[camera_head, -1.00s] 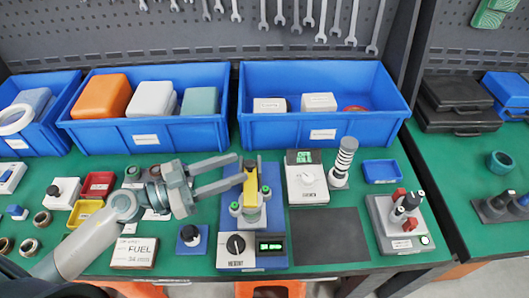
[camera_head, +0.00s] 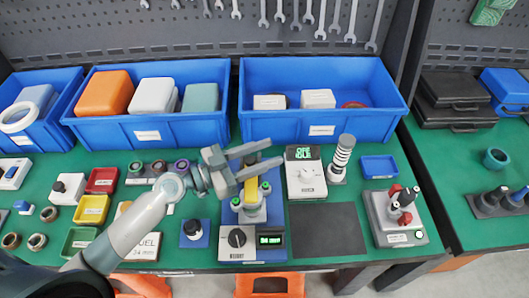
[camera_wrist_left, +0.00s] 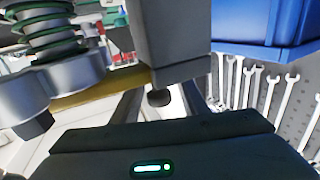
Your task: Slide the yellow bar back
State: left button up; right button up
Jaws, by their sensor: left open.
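The yellow bar (camera_head: 250,191) stands on the blue-based test fixture (camera_head: 230,214), between two green-ringed metal posts. Its far end is hidden behind my left gripper in the head view. My left gripper (camera_head: 275,152) is open, its two fingers pointing right across the far end of the bar. In the left wrist view a strip of the yellow bar (camera_wrist_left: 95,94) shows beside a ringed metal post (camera_wrist_left: 50,45). I cannot tell whether a finger touches the bar. My right gripper is not in view.
Blue bins (camera_head: 320,130) line the back. A black knob box (camera_head: 194,233) sits left of the fixture. A dark mat (camera_head: 327,230) lies clear at right.

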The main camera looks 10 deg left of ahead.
pick_arm(q)
grip_shut()
jog(key=w+a+p, duration=0.2)
jog(key=w+p, duration=0.1)
jog(key=w, duration=0.4)
jog(key=shift+a, duration=0.1)
jog(key=shift+c, duration=0.9)
grip_release()
jog(key=shift+o, duration=0.9)
jog(key=shift+w, duration=0.1)
